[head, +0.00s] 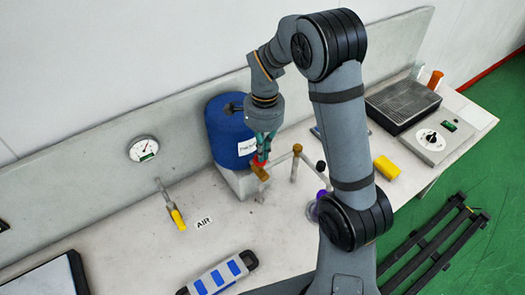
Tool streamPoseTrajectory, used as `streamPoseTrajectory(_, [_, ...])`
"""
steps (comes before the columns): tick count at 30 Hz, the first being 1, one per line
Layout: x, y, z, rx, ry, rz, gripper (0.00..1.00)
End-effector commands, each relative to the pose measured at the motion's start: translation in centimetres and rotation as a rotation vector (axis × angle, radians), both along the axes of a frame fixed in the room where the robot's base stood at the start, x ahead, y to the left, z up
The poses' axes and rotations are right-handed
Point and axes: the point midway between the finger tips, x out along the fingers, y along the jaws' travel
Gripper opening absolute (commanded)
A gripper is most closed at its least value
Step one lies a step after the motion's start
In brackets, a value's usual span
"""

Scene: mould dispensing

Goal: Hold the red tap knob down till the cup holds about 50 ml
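A blue drum (228,131) with a white label stands on a pale block at the back of the bench. A brass tap (262,173) sticks out from its front low down. The red tap knob (258,161) shows as a small red patch on top of the tap. My gripper (264,156) points down, with its teal fingers right at the knob. I cannot tell whether they touch or press it, nor how far apart the fingertips are. A faint small shape below the tap may be the cup; its contents cannot be made out.
A brass-topped post with a pale bar (284,158) stands close to the right of the gripper. A yellow-handled air valve (178,217) and a blue-marked grey case (222,274) lie to the left and front. A yellow block (386,167) and a hotplate (402,103) are right.

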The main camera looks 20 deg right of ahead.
Motion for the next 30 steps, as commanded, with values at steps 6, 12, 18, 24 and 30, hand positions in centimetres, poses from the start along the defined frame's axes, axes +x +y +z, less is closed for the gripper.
streamPoseTrajectory(6, [0.0, 0.0, -0.7, 0.0, -0.001, 0.001, 0.0])
streamPoseTrajectory(12, [0.0, 0.0, -2.1, 0.0, 0.0, 0.0, 0.0])
streamPoseTrajectory(18, [0.0, 0.0, -1.9, 0.0, 0.002, 0.001, 0.0])
streamPoseTrajectory(24, [-0.1, 0.0, -1.9, 0.0, 0.003, 0.001, 0.0])
streamPoseTrajectory(30, [-0.1, 0.0, -1.9, 0.0, 0.003, 0.001, 0.0])
